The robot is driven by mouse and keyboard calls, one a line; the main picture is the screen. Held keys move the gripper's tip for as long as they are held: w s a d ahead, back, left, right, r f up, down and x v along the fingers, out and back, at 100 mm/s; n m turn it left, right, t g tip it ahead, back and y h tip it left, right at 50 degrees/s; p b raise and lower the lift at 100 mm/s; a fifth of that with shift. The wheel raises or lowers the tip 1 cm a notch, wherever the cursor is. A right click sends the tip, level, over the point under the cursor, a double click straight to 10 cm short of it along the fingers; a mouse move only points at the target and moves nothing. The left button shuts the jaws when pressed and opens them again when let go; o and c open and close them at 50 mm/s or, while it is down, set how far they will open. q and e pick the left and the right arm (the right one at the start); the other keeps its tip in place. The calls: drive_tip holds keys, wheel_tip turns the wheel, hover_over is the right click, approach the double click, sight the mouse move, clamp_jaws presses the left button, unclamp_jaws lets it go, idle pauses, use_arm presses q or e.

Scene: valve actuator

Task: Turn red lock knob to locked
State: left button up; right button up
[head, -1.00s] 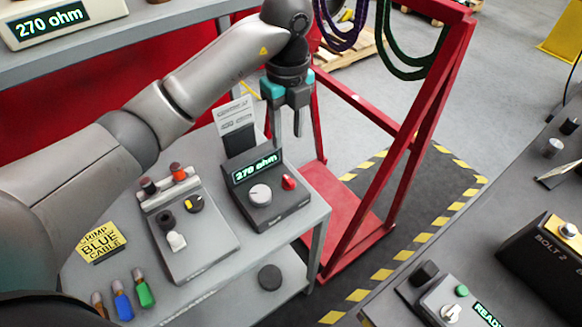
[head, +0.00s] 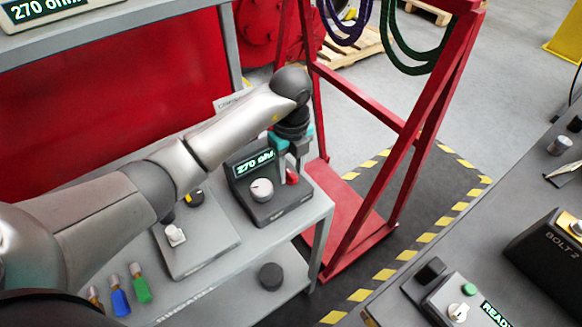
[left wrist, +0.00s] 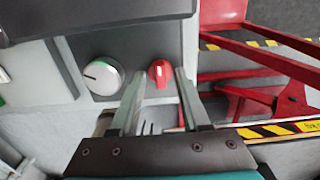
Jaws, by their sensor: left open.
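The red lock knob (head: 292,177) sits on the front right of a dark box (head: 272,206) with a lit display reading 270 ohm. In the left wrist view the red knob (left wrist: 160,72) shows a pale mark and lies just beyond the fingertips, between their lines. My left gripper (head: 290,175) points down at the knob, its fingers partly hiding it. In the left wrist view the left gripper (left wrist: 160,78) is open, with a gap between its two fingers. I cannot tell whether a finger touches the knob. My right gripper is not in view.
A white round dial (head: 262,190) is beside the red knob, also in the left wrist view (left wrist: 101,76). A grey panel (head: 205,245) with a white switch is to the left. A red frame (head: 405,160) stands close on the right.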

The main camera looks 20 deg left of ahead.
use_arm(q)
clamp_jaws()
